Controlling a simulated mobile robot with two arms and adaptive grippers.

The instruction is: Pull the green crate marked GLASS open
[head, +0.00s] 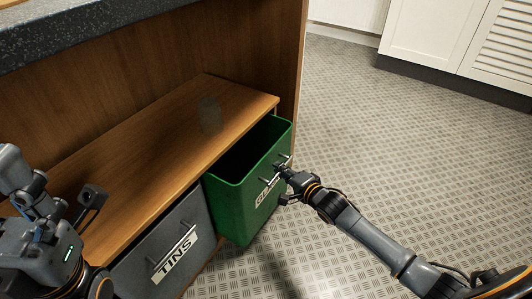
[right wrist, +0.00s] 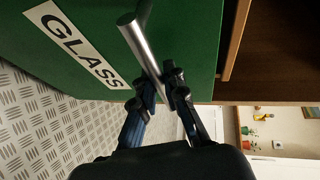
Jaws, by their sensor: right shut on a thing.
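The green crate (head: 240,196) is slid part of the way out from under the wooden bench top, and its dark inside shows from above. Its front carries a white GLASS label, plain in the right wrist view (right wrist: 75,45), and a metal bar handle (right wrist: 140,45). My right gripper (head: 283,170) is shut on this handle; in the right wrist view its fingers (right wrist: 165,88) close around the bar. My left gripper (head: 85,205) is at the left, over the wooden top and away from the crate; whether its fingers are open is unclear.
A grey crate (head: 140,262) marked TINS stands beside the green one, to the left, with its own bar handle. The wooden top (head: 130,140) covers both bays. A wooden panel rises behind. The patterned floor (head: 380,150) to the right is clear up to white cabinets (head: 435,35).

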